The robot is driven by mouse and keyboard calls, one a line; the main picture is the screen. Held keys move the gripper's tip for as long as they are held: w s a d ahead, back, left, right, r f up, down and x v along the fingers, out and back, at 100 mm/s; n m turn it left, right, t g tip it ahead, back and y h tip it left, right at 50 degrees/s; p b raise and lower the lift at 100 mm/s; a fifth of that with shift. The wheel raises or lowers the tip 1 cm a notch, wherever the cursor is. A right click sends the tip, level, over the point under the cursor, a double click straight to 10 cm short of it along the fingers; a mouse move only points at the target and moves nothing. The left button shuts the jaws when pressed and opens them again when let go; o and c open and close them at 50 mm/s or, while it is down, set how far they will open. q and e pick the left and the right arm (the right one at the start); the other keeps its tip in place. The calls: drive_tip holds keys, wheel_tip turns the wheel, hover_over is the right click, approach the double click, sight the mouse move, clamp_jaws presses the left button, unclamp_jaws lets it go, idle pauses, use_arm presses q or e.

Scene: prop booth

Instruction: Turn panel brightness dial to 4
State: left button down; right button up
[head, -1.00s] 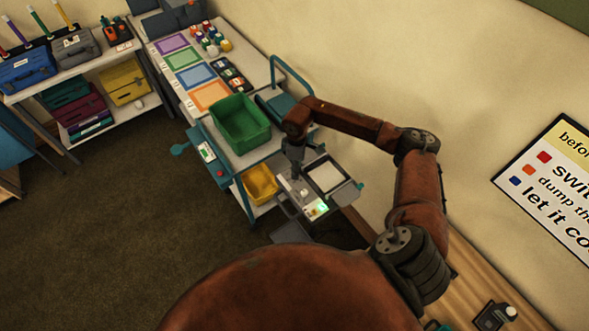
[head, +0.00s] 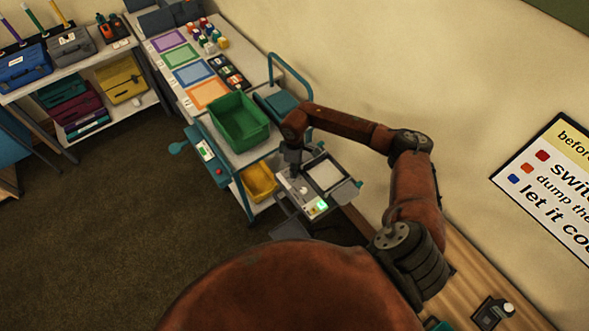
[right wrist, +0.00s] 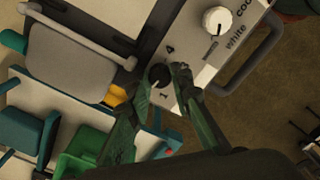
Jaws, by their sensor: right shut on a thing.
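A light panel (head: 309,199) with a green-lit spot (head: 320,206) sits at the near end of the cart in the head view. In the right wrist view, a small black dial (right wrist: 157,74) sits on the pale panel face (right wrist: 193,58), with the printed numbers 1 and 4 beside it. My right gripper (right wrist: 164,78) has one finger on each side of this dial and is shut on it. Its fingertips partly cover the dial, and I cannot tell where its pointer stands. In the head view the right gripper (head: 294,163) is over the panel. My left gripper is out of view.
A larger white knob (right wrist: 216,19) is close to the dial, by the word "white". A grey handle (right wrist: 262,47) edges the panel. A green bin (head: 239,122) and a yellow bin (head: 259,183) are on the cart. Open floor (head: 130,220) lies to the left.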

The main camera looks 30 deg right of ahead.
clamp_jaws()
